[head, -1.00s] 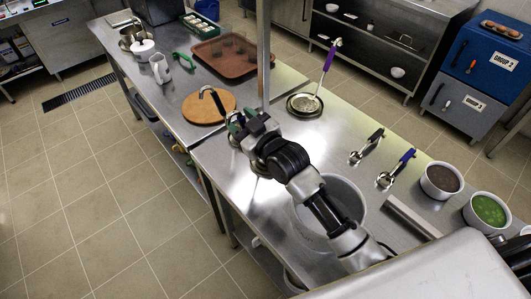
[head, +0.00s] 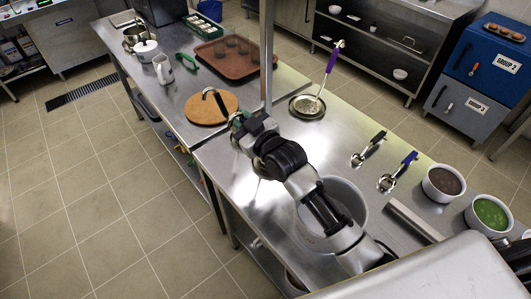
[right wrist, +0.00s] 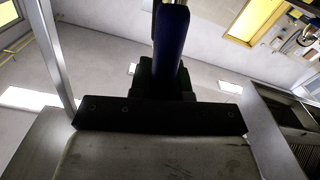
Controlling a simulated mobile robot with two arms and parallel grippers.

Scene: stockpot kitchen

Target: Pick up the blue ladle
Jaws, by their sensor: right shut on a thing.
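My right gripper (head: 238,126) is over the steel counter, near the round wooden board. In the right wrist view it is shut on a dark blue handle (right wrist: 171,35), which I take to be the blue ladle's. In the head view a dark, hooked piece (head: 212,95) shows beyond the gripper, over the board. The gripper hides most of the held thing, and I cannot clearly see its bowl. My left gripper is not in view.
A large pot (head: 346,192) stands under my right forearm. A purple-handled ladle (head: 331,62) rests in a round dish (head: 306,107). Black-handled (head: 370,146) and blue-purple-handled utensils (head: 398,171) lie right, near brown (head: 443,181) and green (head: 489,212) bowls. The wooden board (head: 200,112) lies left.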

